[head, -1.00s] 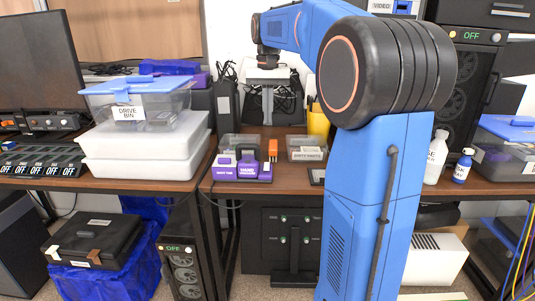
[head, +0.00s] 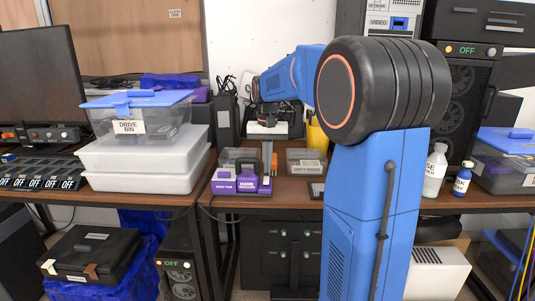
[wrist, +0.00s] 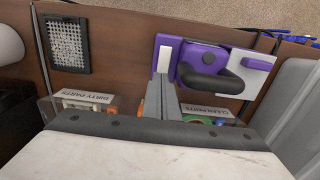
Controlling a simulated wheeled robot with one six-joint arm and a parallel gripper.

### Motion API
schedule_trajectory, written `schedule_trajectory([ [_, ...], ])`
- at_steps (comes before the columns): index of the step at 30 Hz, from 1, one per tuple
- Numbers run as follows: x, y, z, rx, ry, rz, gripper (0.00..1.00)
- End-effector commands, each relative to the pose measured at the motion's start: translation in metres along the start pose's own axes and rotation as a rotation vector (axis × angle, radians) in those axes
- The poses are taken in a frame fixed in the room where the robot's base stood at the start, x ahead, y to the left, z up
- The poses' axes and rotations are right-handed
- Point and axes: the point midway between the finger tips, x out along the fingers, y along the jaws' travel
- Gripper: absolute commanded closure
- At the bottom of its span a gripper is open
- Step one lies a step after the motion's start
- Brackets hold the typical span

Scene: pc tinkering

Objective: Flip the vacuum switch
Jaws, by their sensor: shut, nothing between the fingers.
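The purple hand vacuum (head: 248,187) sits near the front edge of the right-hand table. The wrist view shows its purple body (wrist: 207,59), with a black curved handle (wrist: 222,82) and a pale strip beside it. I cannot make out a separate switch with certainty. My gripper (head: 267,168) points down just behind and above the vacuum. In the wrist view my gripper (wrist: 161,82) has its grey fingers together, empty, with the tips near the pale strip. I cannot tell whether they touch it. The fingers hide part of that area.
A dirty parts bin (head: 306,168) stands right of my gripper; a clean parts bin (wrist: 207,121) is behind the vacuum. A small black mesh panel (wrist: 67,45) lies near the front edge. The drive bin (head: 132,115) is at left. White (head: 435,170) and blue (head: 463,180) bottles stand at right.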

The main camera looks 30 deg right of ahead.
Motion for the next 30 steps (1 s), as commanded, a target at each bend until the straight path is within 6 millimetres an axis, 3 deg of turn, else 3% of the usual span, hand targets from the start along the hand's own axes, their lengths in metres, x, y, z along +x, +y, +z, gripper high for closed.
schedule_trajectory([
  [6, 0.012, 0.000, 0.000, 0.000, 0.000, 0.000, 1.00],
  [30, 0.017, 0.000, -0.001, 0.000, -0.047, 0.001, 1.00],
])
